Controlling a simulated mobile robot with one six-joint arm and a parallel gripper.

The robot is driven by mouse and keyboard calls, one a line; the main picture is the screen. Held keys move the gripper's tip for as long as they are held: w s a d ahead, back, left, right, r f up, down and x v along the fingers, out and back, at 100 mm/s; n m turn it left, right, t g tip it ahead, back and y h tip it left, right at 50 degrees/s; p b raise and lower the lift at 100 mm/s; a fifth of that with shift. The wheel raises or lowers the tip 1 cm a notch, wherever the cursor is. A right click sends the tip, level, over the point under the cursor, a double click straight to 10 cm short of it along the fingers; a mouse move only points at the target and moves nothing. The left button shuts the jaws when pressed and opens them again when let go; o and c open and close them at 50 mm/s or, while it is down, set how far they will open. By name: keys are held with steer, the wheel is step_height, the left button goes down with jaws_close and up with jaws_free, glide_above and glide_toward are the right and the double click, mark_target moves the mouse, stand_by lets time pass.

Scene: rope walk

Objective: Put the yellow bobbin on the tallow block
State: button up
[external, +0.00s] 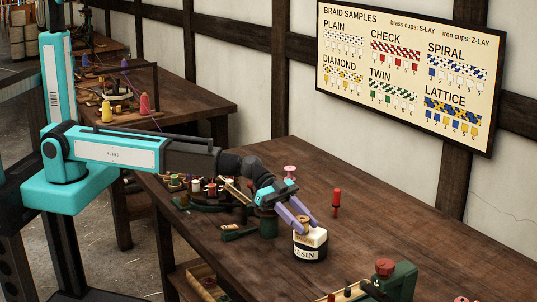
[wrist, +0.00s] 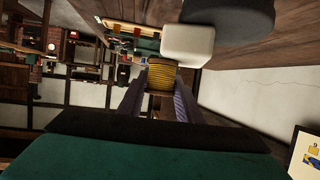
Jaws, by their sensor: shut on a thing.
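My gripper (external: 304,224) is shut on the yellow bobbin. The bobbin's yellow winding shows between my fingers in the wrist view (wrist: 162,77); in the external view it is mostly hidden by the fingers. The tallow block (external: 317,238) is a cream-white block on top of a dark round tub labelled RESIN (external: 310,253). In the wrist view the block (wrist: 188,44) lies just beyond the bobbin, with the dark tub (wrist: 235,14) past it. My fingers are right over the block. I cannot tell whether bobbin and block touch.
A red handle (external: 336,200) stands upright to the right of my gripper, and a pink spool (external: 290,172) is behind it. Several bobbins on a rack (external: 200,187) stand to the left. A green machine (external: 395,280) is at the front right.

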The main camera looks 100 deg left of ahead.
steer(key=shift+f, duration=0.1)
steer(key=o, duration=1)
steer(key=shift+r+p, duration=0.3)
steer(key=shift+s+a, duration=0.2)
steer(key=shift+s, duration=0.1)
steer(key=b+v, duration=0.3)
steer(key=v, duration=0.8)
steer(key=shift+s+r, duration=0.1)
steer(key=shift+r, duration=0.05)
